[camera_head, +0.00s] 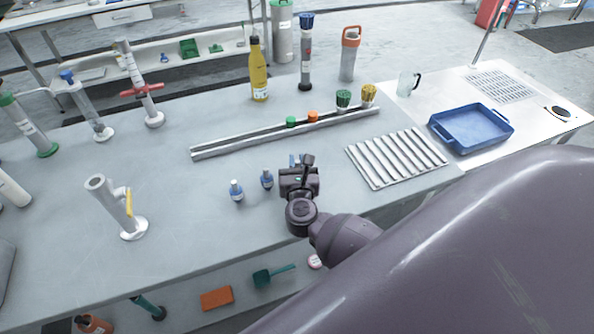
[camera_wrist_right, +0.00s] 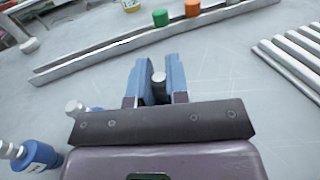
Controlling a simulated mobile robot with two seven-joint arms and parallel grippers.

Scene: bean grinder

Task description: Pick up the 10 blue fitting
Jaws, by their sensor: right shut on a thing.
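My right gripper (camera_head: 297,160) is low over the grey bench, its blue fingers pointing away from me. In the right wrist view the gripper (camera_wrist_right: 158,73) is shut on a small fitting whose grey top (camera_wrist_right: 158,78) shows between the fingers. Its body and number are hidden. Two more blue fittings with pale tops stand upright on the bench, left of the gripper: a nearer one (camera_head: 237,192) and one close beside the gripper (camera_head: 267,180). In the wrist view one fitting (camera_wrist_right: 38,157) shows at lower left. Their numbers are too small to read. My left gripper is not in view.
A long metal rail (camera_head: 225,146) lies behind the gripper, with green and orange caps near it. A ribbed rack (camera_head: 397,158) lies to the right, a blue tray (camera_head: 471,128) beyond. A pale upright holder (camera_head: 116,205) stands at left. The bench between holder and fittings is clear.

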